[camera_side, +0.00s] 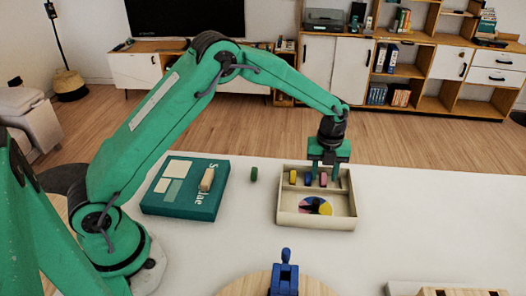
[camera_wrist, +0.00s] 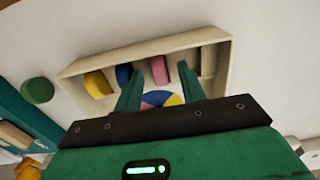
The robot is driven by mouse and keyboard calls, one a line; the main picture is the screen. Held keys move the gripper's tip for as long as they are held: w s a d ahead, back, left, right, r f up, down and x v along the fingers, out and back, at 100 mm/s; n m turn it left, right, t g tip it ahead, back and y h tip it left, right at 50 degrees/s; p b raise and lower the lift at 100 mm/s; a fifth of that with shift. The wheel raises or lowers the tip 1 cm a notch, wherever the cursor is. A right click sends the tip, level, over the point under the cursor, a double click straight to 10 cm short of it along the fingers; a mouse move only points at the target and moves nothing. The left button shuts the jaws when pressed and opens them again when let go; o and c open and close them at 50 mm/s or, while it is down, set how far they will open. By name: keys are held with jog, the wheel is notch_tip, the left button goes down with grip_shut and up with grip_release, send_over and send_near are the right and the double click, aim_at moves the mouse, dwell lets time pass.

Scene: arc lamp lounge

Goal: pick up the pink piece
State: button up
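The pink piece (camera_side: 323,179) stands in the back part of a shallow cream tray (camera_side: 316,222). It also shows in the wrist view (camera_wrist: 159,69), between my two fingers. My gripper (camera_side: 325,173) is open, with its fingers over the tray's back row. In the wrist view my gripper (camera_wrist: 160,71) has a gap on both sides of the pink piece, and nothing is held. Whether the fingertips reach down beside the piece is hard to tell.
A blue piece (camera_wrist: 124,74) is close by my left finger, and a yellow piece (camera_wrist: 97,84) lies further left. A multicoloured disc (camera_side: 316,205) lies in the tray's front. A green piece (camera_side: 254,174) and a teal book (camera_side: 182,208) are left of the tray.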

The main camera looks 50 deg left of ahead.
aim_at(324, 175)
grip_shut()
jog(key=shift+r, duration=0.15)
jog(key=shift+r, duration=0.5)
notch_tip(324, 175, up, 3)
jog(key=shift+s+d+r, duration=0.1)
jog(key=shift+d+r, duration=0.05)
jog(key=s+d+r, duration=0.6)
jog(key=s+d, duration=0.1)
jog(key=d, duration=0.1)
jog(key=shift+d+r, duration=0.25)
jog(key=shift+d, duration=0.15)
